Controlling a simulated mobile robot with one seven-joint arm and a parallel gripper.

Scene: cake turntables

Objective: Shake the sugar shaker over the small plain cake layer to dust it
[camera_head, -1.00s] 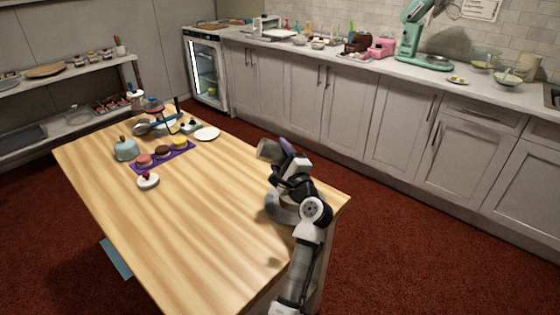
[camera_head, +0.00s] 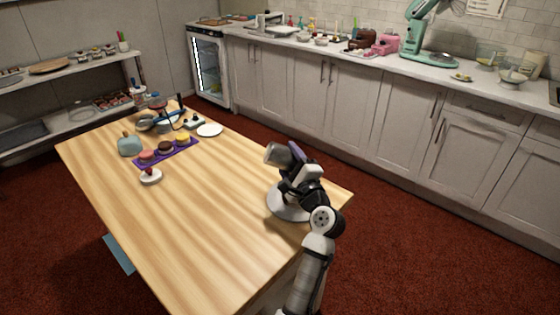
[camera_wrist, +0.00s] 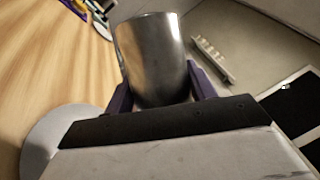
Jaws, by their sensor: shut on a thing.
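The sugar shaker, a plain silvery metal cylinder, shows in the head view (camera_head: 273,154) and in the wrist view (camera_wrist: 150,55). My gripper (camera_head: 291,158) is shut on it; its purple fingers press the shaker from both sides in the wrist view (camera_wrist: 160,92). The shaker is held tilted above a round pale grey turntable (camera_head: 279,209) near the table's right corner. The turntable's edge also shows at lower left in the wrist view (camera_wrist: 45,135). My arm and gripper cover part of the turntable, and I cannot make out the plain cake layer there.
The wooden table (camera_head: 190,230) is bare at its near middle. Farther back are a small white item with a red top (camera_head: 151,177), a purple mat (camera_head: 180,155) with small coloured cakes, a teal pot (camera_head: 129,146) and a white plate (camera_head: 210,130). Counters line the wall.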

